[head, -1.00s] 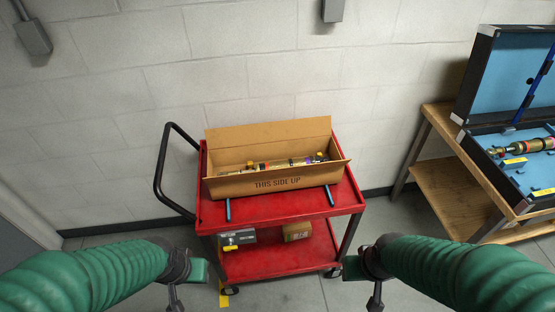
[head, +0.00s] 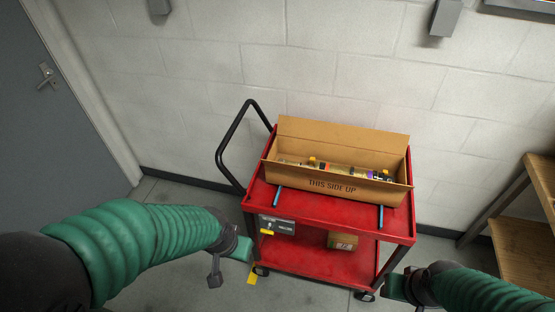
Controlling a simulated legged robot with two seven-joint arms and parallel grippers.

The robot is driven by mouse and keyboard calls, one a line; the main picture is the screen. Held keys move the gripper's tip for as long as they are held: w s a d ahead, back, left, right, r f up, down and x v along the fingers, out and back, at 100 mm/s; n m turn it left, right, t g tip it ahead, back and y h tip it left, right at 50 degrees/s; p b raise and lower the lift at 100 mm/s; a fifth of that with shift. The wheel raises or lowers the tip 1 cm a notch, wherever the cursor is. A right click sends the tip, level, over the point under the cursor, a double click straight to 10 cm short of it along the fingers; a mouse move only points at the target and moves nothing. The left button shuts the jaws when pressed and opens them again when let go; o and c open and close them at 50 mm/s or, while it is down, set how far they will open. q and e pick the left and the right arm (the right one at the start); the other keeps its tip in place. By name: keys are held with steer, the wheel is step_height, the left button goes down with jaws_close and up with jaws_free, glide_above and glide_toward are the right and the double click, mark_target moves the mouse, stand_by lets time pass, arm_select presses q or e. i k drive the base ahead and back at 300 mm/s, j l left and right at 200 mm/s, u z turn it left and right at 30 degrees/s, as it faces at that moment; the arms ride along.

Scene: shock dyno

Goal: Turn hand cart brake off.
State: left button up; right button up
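The red hand cart (head: 310,222) stands against the wall, with its black push handle (head: 223,152) on its left side. Dark casters show at its feet; a yellow tab (head: 252,279), perhaps the brake pedal, sticks out by the front left caster (head: 261,270). My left gripper (head: 232,262) is in front of the cart's left front corner, above the floor and apart from the tab in the picture. My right gripper (head: 398,296) is low by the cart's right front leg. Finger gaps are not clear on either one.
An open cardboard box (head: 330,187) with parts sits on the cart top, between two blue rods. A small carton (head: 342,240) and a grey box (head: 277,225) are on or near the lower shelf. A wooden bench (head: 525,250) stands right; a grey door (head: 50,110) left. Floor left of the cart is clear.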

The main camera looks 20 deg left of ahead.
mark_target(268, 227)
steer(key=k+j, duration=0.1)
steer(key=j, duration=0.5)
steer(key=k+j, duration=0.1)
steer(key=j, duration=0.45)
steer(key=k+j, duration=0.1)
steer(key=j, duration=0.5)
